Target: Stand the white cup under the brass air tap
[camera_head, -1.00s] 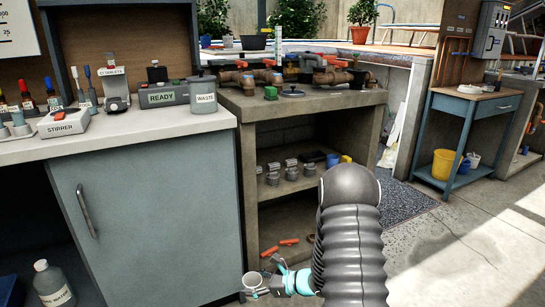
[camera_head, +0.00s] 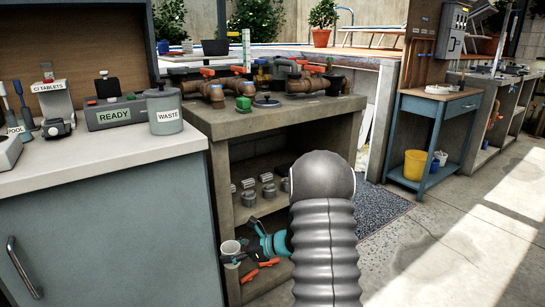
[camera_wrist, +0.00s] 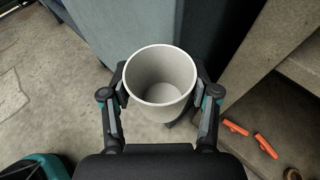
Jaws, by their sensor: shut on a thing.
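The white cup (camera_head: 230,247) is upright in my gripper (camera_head: 235,256), low in front of the stone bench's left side. In the wrist view the cup (camera_wrist: 160,98) is seen from above, its inside empty, with a finger against either side. My gripper (camera_wrist: 160,85) is shut on it and holds it above the floor. Brown pipe fittings with red handles (camera_head: 212,90) stand on the bench top. I cannot tell whether the brass air tap is among them.
A grey-blue cabinet (camera_head: 110,240) with a white worktop stands close left of the cup. The stone bench (camera_head: 250,122) has open shelves holding grey parts; orange-red pieces (camera_wrist: 265,145) lie on its bottom shelf. A blue side table (camera_head: 432,105) stands right.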

